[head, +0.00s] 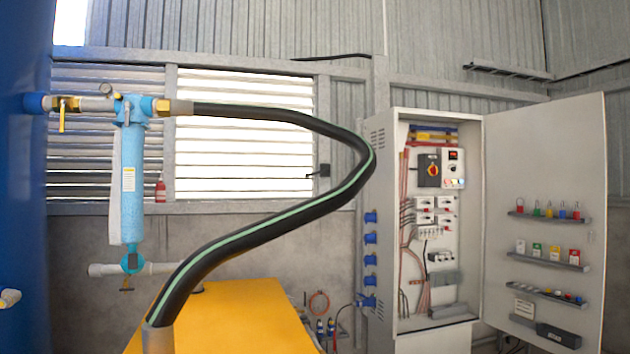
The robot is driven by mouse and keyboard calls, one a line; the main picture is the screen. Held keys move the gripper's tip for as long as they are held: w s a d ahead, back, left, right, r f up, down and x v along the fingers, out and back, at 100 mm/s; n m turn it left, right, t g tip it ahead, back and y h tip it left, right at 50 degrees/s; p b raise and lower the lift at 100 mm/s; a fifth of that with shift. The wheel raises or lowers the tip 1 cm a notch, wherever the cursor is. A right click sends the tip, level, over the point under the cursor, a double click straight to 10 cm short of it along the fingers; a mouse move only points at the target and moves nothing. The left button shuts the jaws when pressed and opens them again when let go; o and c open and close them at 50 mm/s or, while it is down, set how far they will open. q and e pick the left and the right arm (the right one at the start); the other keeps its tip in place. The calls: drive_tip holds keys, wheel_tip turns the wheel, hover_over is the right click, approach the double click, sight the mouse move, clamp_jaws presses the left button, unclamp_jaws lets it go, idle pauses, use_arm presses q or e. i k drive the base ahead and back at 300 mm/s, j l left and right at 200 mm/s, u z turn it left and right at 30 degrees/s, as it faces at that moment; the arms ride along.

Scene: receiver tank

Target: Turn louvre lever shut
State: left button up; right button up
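The louvre lever (318,173) appears to be the small dark handle on a dark box at the right edge of the bright louvre window. Its arm points left, roughly level. The right louvre panel (245,150) shows bright light between its slats. The left louvre panel (75,145) has greyer slats with light between some of them. The black hose with a green stripe passes in front of the window's upper part and to the right of the lever. Neither of my grippers is in view.
A yellow machine (235,318) stands in front, with the thick hose (270,230) rising from it to a blue filter (130,185). A blue tank (22,180) fills the left edge. An open electrical cabinet (430,240) stands right, its door (550,210) swung out.

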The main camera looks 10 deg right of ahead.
sight(326, 171)
drive_tip(key=z, duration=0.3)
drive_tip(key=i+l+z, duration=0.1)
drive_tip(key=l, duration=0.3)
drive_tip(key=i+l+z, duration=0.1)
drive_tip(key=i+l, duration=0.15)
drive_tip(key=i+l+z, duration=0.1)
drive_tip(key=l, duration=0.35)
drive_tip(key=i+l+z, duration=0.1)
drive_tip(key=i+l, duration=0.15)
drive_tip(key=i+l+z, duration=0.15)
drive_tip(key=i+l, duration=0.15)
drive_tip(key=i, duration=0.45)
drive_tip(key=i+l+z, duration=0.1)
drive_tip(key=i, duration=0.65)
drive_tip(key=i+l+z, duration=0.15)
drive_tip(key=i, duration=0.6)
drive_tip(key=i+u, duration=0.3)
drive_tip(key=i, duration=0.15)
drive_tip(key=i+l+u, duration=0.1)
drive_tip(key=i+u, duration=0.2)
drive_tip(key=i, duration=0.15)
drive_tip(key=i+l+u, duration=0.2)
drive_tip(key=i+u, duration=0.15)
drive_tip(key=i+l+u, duration=0.3)
drive_tip(key=i, duration=0.2)
